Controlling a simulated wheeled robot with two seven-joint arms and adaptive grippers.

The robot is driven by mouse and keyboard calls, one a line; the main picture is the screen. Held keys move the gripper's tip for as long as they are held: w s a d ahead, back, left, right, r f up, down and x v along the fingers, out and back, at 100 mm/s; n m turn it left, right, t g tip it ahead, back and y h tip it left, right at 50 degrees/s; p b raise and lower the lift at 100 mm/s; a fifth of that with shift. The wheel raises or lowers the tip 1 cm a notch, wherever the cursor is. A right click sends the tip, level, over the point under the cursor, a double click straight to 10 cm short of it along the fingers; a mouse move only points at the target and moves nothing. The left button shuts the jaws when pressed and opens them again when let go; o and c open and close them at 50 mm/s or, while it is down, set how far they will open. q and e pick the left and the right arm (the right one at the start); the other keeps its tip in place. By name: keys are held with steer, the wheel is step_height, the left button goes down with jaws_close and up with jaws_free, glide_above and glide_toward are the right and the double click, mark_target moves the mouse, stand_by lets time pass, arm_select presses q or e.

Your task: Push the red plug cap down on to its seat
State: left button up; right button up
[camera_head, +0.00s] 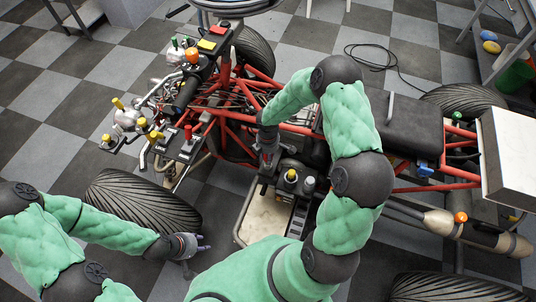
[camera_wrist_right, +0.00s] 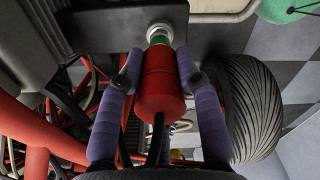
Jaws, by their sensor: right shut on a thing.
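In the right wrist view the red plug cap (camera_wrist_right: 160,88) is a red cylinder between the two fingers of my right gripper (camera_wrist_right: 160,85), which is shut on it. A green ring (camera_wrist_right: 159,38) and a pale metal fitting (camera_wrist_right: 159,29) on a dark block show at its far end. I cannot tell whether the cap is fully seated. In the head view my right gripper (camera_head: 268,152) points down beside the black box with yellow and grey knobs; the cap cannot be made out there. My left gripper (camera_head: 194,252) is open and empty, low at left.
Red frame tubes (camera_head: 262,88) and a black seat (camera_head: 408,125) lie around my right arm. A large tyre (camera_head: 140,205) stands near my left gripper. Several coloured knobs sit on the handlebar and panel (camera_head: 180,145) at left. A white box (camera_head: 508,155) is at right.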

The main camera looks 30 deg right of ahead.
steer(key=shift+f+b, duration=1.35)
steer(key=shift+f, duration=0.45)
steer(key=o, duration=1.2)
step_height(320, 180, up, 12)
steer(key=shift+r, duration=0.1)
